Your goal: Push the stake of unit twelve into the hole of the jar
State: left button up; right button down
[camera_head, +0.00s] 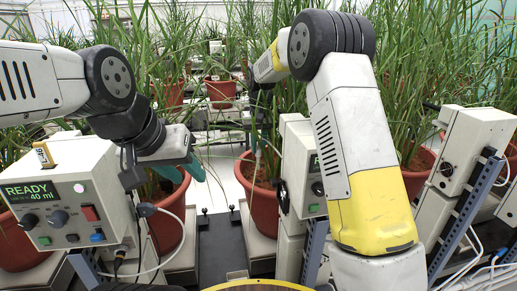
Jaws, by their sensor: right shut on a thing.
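My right gripper (257,128) is shut on a thin stake, small and partly hidden in this view, above a terracotta pot (264,208) of green plants in the middle. Leaves and my own arm hide much of this grip. I cannot tell whether the stake's tip touches the soil or a hole. My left gripper (182,170), with teal fingertips, is open beside the pot at left (168,228). A control box (58,200) at left shows "READY" and "40 ml" on its green display. No number twelve is readable.
A second box (302,165) stands right of the middle pot, and another box (470,145) is at far right on blue racks (468,220). Tubes and cables hang at both sides. Tall plants fill the back. A dark gap (222,245) lies between the pot stands.

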jog(key=shift+r, duration=1.85)
jog(key=shift+s, duration=0.15)
